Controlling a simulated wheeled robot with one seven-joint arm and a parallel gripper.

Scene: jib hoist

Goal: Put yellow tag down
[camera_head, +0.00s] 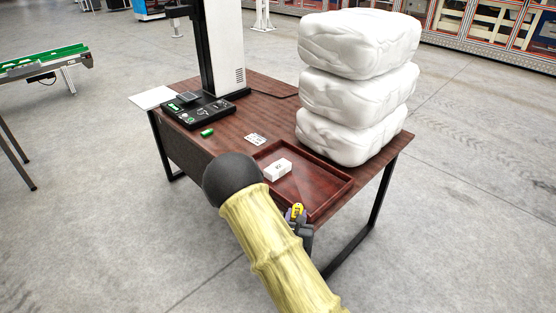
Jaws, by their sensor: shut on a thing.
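The yellow tag (298,211) shows as a small yellow piece with a dark mark, at the front edge of the dark red tray (327,174). My gripper (297,217) is shut on the yellow tag, by the tray's near right corner. My own arm, in a yellow sleeve, hides part of the gripper and of the tray's front left. From this view I cannot tell whether the tag is above the tray's rim or just in front of it.
A small white box (278,169) lies in the tray. White wrapped bales (355,95) are stacked behind it on the wooden table (228,140). A white card (255,140), a green block (207,132) and a black panel (198,109) by a white column (226,45) lie further left. The tray's right part is bare.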

